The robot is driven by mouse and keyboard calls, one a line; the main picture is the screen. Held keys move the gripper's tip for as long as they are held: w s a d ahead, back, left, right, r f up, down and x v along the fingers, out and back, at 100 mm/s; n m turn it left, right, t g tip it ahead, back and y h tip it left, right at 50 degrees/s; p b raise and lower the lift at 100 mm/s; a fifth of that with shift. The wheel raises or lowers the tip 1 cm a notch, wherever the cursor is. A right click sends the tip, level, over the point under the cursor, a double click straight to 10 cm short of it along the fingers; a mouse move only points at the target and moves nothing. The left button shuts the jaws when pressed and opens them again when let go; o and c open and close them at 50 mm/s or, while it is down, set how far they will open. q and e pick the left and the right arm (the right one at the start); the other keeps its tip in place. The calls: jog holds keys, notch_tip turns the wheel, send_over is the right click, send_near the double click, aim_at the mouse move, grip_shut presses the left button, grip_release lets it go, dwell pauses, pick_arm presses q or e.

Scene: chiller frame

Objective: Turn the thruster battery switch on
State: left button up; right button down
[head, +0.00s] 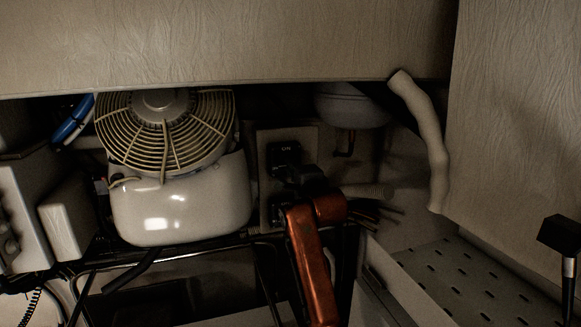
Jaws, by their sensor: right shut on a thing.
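The thruster battery switch (285,152) is a black unit with a small pale marking that looks like "ON". It sits on an upright panel (302,137) right of the white compressor. My right gripper (285,182) is dark, at the end of my orange arm, and is against the lower part of the switch area. It appears shut on the switch's knob, which the gripper and shadow hide. I cannot tell the knob's angle. My left gripper is not in view.
A white compressor (180,208) with a round fan grille (165,125) stands close on the left. A pale hose (425,135) hangs at the right above a perforated tray (455,280). Loose cables (375,212) lie just right of my gripper. A wood-grain panel (230,40) overhangs the top.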

jog(key=m+p, duration=1.2)
jog(key=m, duration=0.5)
jog(key=shift+r+m, duration=0.15)
jog(key=shift+m, duration=0.25)
dwell(0.6)
jog(key=c, duration=2)
grip_release()
jog(key=shift+w+a, duration=0.1)
jog(key=shift+a, duration=0.05)
jog(key=shift+v, duration=3.8)
